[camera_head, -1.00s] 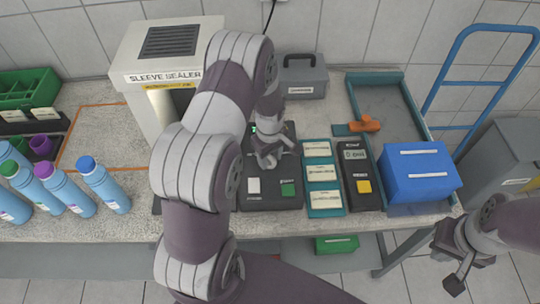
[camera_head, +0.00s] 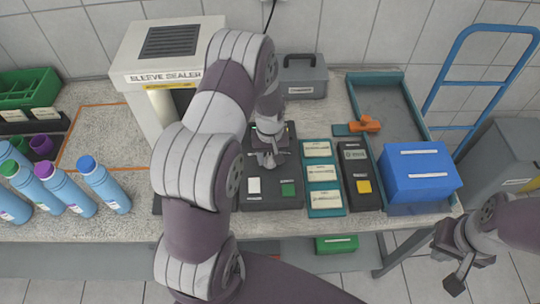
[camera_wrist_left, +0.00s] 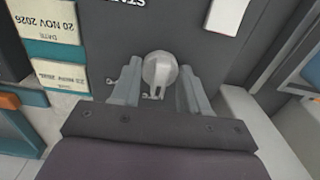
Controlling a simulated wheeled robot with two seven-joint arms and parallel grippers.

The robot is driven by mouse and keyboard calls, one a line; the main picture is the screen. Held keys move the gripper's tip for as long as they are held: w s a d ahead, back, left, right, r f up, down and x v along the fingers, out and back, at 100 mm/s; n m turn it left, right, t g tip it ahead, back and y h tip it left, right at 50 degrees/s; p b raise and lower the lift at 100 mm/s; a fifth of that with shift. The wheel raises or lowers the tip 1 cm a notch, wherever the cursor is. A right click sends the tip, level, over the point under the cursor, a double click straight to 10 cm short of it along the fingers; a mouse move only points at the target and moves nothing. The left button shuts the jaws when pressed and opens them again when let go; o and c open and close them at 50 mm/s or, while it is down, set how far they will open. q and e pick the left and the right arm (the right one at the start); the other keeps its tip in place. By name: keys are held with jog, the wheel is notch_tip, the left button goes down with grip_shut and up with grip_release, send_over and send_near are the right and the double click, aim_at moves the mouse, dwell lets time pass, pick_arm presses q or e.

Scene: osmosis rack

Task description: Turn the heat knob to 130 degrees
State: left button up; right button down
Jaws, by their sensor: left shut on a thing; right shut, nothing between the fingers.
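The heat knob (camera_wrist_left: 159,72) is a round, pale grey knob on the dark control panel (camera_wrist_left: 120,25). In the left wrist view it sits between the two fingers of my left gripper (camera_wrist_left: 157,90), which is shut on it. In the head view my left gripper (camera_head: 268,160) is low over the dark panel (camera_head: 270,201), and its fingers hide the knob. The degree marks cannot be read in either view. My right gripper (camera_head: 457,270) is shut and empty, off the bench's front right.
The sleeve sealer (camera_head: 160,75) stands behind left. Teal label cards (camera_head: 322,175), a black meter (camera_head: 361,190) and a blue box (camera_head: 418,172) lie to the right. Several blue bottles (camera_head: 103,184) stand far left.

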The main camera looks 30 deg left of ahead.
aim_at(270, 156)
pick_arm(q)
jog(key=shift+w+a+r, duration=0.1)
jog(key=shift+w+r, duration=0.05)
jog(key=shift+w, duration=0.1)
jog(key=o, duration=0.9)
jog(key=shift+o, duration=0.8)
jog(key=shift+s, duration=0.15)
jog(key=shift+r, duration=0.35)
notch_tip(270, 156, up, 12)
jog(key=b, duration=0.2)
